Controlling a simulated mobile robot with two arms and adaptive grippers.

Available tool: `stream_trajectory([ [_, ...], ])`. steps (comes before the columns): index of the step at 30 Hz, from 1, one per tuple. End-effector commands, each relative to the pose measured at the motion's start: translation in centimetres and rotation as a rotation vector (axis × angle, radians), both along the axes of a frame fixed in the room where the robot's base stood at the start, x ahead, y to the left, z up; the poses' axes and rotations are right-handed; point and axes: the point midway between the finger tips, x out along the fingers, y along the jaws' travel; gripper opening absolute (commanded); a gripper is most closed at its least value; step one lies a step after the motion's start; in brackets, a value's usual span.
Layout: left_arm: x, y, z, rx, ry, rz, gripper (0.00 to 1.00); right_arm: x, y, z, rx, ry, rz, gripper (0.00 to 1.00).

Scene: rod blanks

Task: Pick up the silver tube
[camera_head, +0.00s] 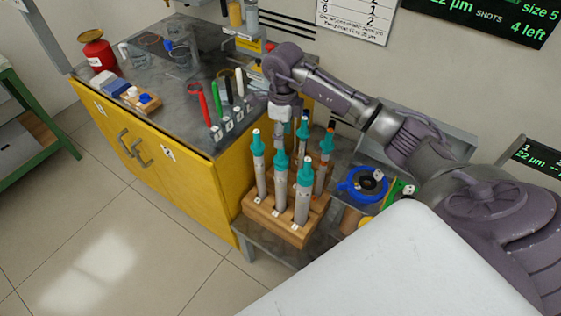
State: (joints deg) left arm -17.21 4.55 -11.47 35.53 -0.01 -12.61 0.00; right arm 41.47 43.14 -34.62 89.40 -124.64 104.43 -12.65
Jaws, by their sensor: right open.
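Several silver tubes (302,202) with teal collars stand upright in a wooden rack (288,233) on the low grey bench. The front ones have pale tips, one at the right (322,170) has an orange tip, and one at the back has a dark tip. Which one is the task's tube cannot be told. My right gripper (283,117) is open and points down at the back of the rack, behind the front tubes. Its fingertips are small and partly hidden by the tubes, so contact cannot be told. My left gripper is out of view.
A yellow cabinet (165,165) stands left of the rack, with red, green and black upright pieces (216,98) near its right edge. A blue ring-shaped item (347,187) lies right of the rack. A white surface (400,265) fills the lower right. The floor at left is clear.

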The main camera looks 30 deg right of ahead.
Motion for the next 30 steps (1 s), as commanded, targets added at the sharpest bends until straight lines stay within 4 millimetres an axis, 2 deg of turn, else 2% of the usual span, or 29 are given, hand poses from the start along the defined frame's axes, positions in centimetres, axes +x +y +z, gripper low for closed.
stream_trajectory([
  [5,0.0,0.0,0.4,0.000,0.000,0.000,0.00,0.0,0.2,-1.2,0.002,0.003,0.001,0.50],
  [10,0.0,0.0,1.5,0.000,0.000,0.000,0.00,-0.1,0.9,-3.6,0.004,0.005,0.001,0.50],
  [15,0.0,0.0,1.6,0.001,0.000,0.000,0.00,0.0,0.8,-5.5,0.003,0.001,0.000,0.50],
  [23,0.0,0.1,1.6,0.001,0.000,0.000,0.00,0.0,0.8,-5.8,0.001,0.000,0.001,0.50],
  [30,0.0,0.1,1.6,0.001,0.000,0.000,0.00,0.0,0.8,-5.8,0.001,0.000,0.001,0.10],
])
